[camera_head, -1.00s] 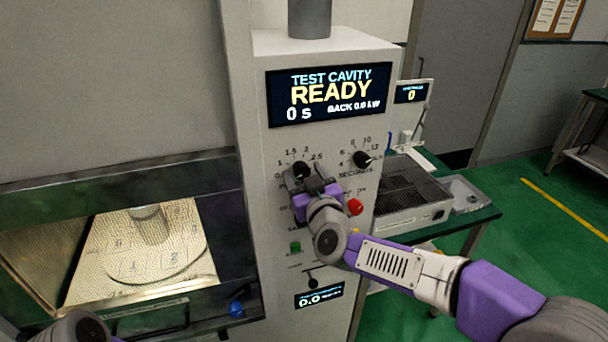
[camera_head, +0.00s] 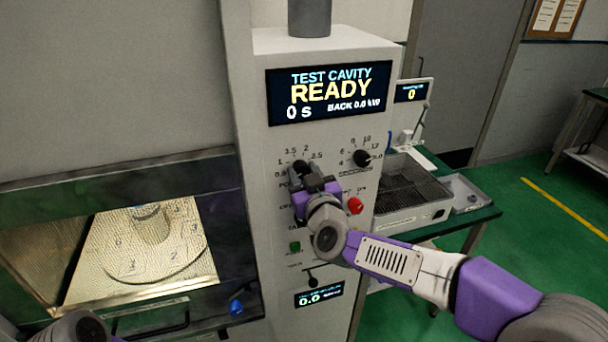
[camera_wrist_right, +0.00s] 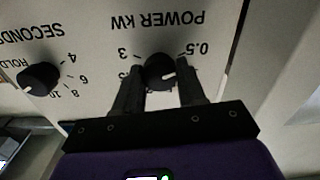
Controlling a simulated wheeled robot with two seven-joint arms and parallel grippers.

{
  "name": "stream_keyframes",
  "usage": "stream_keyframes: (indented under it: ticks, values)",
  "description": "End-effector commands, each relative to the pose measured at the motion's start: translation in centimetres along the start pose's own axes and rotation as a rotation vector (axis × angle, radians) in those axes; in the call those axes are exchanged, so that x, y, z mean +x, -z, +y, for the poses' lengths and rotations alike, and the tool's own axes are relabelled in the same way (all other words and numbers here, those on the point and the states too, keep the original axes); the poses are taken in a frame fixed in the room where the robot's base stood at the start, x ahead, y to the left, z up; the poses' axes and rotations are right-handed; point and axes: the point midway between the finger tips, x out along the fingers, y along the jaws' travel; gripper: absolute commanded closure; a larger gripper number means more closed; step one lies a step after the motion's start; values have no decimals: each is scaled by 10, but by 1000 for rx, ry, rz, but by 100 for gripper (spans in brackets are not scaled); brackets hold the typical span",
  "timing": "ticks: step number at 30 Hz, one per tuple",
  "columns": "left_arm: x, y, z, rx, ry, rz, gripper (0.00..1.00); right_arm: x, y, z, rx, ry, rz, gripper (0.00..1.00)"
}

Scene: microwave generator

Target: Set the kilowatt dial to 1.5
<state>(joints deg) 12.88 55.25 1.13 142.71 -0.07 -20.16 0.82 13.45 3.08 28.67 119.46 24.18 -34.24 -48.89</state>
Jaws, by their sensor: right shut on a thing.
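The kilowatt dial is a black round knob (camera_head: 299,170) with a white mark, at the upper left of the white control panel. In the right wrist view, which is upside down, the dial (camera_wrist_right: 160,72) sits under the "POWER KW" lettering. Its white mark points right and slightly down, near the 0.5 end of the scale; the exact value is hard to read because the fingers cover several numbers. My right gripper (camera_head: 312,183) is shut on the dial, with one finger on each side, as the wrist view (camera_wrist_right: 160,88) also shows. My left gripper is out of view.
The seconds dial (camera_head: 361,158) is to the right, and a red button (camera_head: 355,206) is below right. A green button (camera_head: 295,247) is lower down. The display (camera_head: 329,94) reads READY, 0 s. The cavity at left holds a cylinder (camera_head: 150,224) on a turntable.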

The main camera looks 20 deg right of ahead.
Motion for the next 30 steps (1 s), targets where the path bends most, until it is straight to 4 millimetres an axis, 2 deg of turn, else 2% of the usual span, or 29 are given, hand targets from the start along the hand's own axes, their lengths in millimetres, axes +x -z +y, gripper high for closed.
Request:
stream_keyframes:
  ticks: [8,30]
  values:
    - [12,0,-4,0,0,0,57,0,-2,0,160,0,1,91]
    - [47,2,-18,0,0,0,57,0,-2,0,857,1,0,91]
